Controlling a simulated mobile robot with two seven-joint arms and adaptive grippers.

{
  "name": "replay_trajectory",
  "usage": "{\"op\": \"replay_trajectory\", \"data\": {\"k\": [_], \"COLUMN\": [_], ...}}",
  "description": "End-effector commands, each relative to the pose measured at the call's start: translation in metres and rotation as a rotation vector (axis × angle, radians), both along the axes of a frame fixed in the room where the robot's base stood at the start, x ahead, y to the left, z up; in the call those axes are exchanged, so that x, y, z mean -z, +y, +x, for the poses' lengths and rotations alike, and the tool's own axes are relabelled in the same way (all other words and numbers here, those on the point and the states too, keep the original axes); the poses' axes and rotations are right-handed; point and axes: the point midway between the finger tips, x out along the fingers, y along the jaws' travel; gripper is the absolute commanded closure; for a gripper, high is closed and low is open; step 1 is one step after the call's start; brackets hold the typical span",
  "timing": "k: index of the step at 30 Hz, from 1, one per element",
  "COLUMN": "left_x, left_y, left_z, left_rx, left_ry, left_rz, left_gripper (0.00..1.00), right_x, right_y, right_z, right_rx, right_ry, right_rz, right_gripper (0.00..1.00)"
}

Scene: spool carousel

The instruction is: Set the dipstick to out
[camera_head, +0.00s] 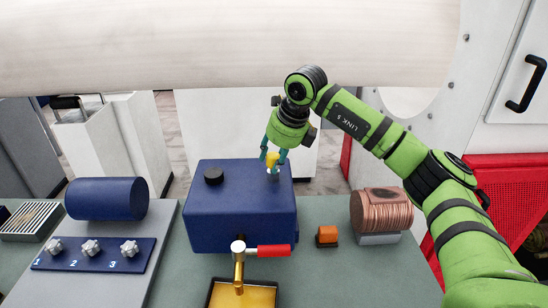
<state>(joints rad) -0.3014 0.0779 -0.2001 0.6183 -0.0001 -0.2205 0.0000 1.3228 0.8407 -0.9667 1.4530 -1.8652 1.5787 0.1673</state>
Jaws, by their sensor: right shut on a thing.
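My right gripper (273,158) is above the right rear part of a blue box-shaped tank (220,232), pointing down. It is shut on a small yellow piece (272,160), which looks like the dipstick's handle. The handle sits at or just above the tank top; whether any stick shows below it is too small to tell. My left gripper is not in view.
A black cap (214,176) is on the tank top. A tap with a red lever (274,251) stands in front, over a yellow tray (243,296). A copper coil (381,210) and an orange block (327,235) are right; a blue cylinder (107,199) and numbered knob panel (92,254) are left.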

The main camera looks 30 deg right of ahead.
Motion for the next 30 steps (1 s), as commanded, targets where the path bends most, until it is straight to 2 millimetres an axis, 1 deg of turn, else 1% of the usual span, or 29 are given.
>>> {"op": "replay_trajectory", "data": {"k": [1,3,6,9,13,22,23,24,25,30], "left_x": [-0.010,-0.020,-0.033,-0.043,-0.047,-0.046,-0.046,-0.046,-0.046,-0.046], "left_y": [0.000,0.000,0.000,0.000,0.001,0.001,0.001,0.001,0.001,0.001], "left_z": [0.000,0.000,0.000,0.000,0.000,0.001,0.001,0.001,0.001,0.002], "left_rx": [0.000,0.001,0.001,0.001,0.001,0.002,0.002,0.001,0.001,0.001], "left_ry": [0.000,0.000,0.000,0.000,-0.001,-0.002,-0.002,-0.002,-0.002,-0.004], "left_rz": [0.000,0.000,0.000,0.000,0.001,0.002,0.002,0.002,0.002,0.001], "left_gripper": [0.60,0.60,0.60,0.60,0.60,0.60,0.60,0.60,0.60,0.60], "right_x": [-0.019,-0.039,-0.064,-0.083,-0.094,-0.092,-0.092,-0.092,-0.092,-0.091], "right_y": [-0.001,-0.001,-0.001,-0.001,0.000,0.000,0.000,0.000,0.000,0.000], "right_z": [0.004,0.004,0.004,0.004,0.004,0.003,0.003,0.003,0.003,0.002], "right_rx": [0.003,0.003,0.004,0.004,0.003,0.002,0.002,0.002,0.002,0.002], "right_ry": [-0.020,-0.022,-0.023,-0.020,-0.020,-0.018,-0.018,-0.017,-0.016,-0.012], "right_rz": [0.001,0.002,0.002,0.002,0.003,0.003,0.003,0.002,0.002,0.002], "right_gripper": [1.00,1.00,1.00,1.00,1.00,1.00,0.60,0.44,0.42,0.42]}}
